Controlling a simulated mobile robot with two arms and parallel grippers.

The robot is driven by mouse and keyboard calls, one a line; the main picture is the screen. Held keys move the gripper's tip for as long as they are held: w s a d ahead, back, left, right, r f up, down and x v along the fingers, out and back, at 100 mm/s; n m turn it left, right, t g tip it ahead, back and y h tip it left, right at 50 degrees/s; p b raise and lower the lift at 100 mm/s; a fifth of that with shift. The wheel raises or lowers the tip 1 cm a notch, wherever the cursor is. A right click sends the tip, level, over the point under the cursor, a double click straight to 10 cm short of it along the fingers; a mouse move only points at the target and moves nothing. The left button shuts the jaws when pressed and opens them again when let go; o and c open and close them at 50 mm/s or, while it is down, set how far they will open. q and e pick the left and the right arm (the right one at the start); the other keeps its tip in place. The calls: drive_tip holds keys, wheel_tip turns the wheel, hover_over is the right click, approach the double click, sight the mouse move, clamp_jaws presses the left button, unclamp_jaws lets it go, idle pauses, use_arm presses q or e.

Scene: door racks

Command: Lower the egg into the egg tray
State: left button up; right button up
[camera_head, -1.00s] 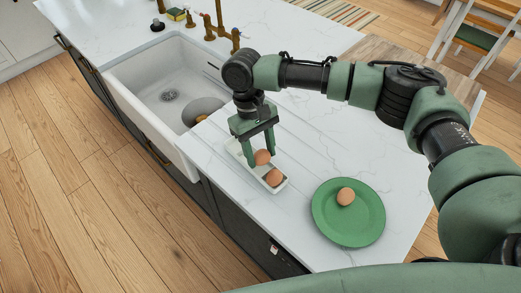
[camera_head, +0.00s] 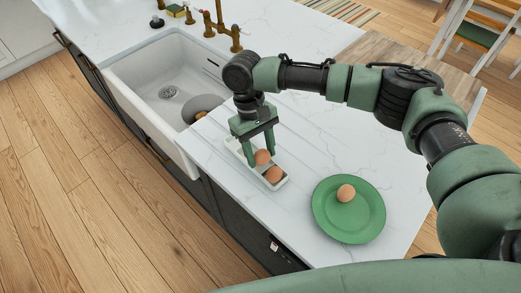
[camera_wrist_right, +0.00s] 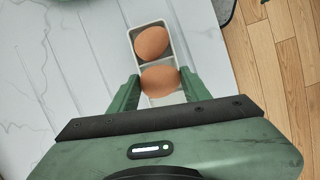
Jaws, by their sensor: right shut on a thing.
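The white egg tray (camera_head: 283,183) lies on the counter near its front edge, right of the sink. My right gripper (camera_head: 262,160) points down over the tray, shut on a brown egg (camera_head: 262,157). In the right wrist view the held egg (camera_wrist_right: 160,81) sits between the two green fingers (camera_wrist_right: 159,88), at or just above the tray; I cannot tell whether it touches the tray floor. A second brown egg (camera_head: 273,174) rests in the adjoining compartment and also shows in the wrist view (camera_wrist_right: 151,43). My left gripper is not in view.
A green plate (camera_head: 349,228) with one brown egg (camera_head: 346,193) stands on the counter to the right. The white sink (camera_head: 150,80) with a grey round object (camera_head: 203,107) is at the left. Brass taps (camera_head: 222,25) stand behind it.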

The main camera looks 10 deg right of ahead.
sight(259, 152)
drive_tip(key=shift+f, duration=0.5)
idle(0.3)
drive_tip(key=o, duration=0.9)
drive_tip(key=shift+c, duration=0.2)
drive_tip(key=b+v, duration=0.2)
drive_tip(key=v, duration=0.4)
drive_tip(key=shift+w+a+r, duration=0.1)
drive_tip(key=shift+w+r, duration=0.1)
drive_tip(key=shift+r, duration=0.65)
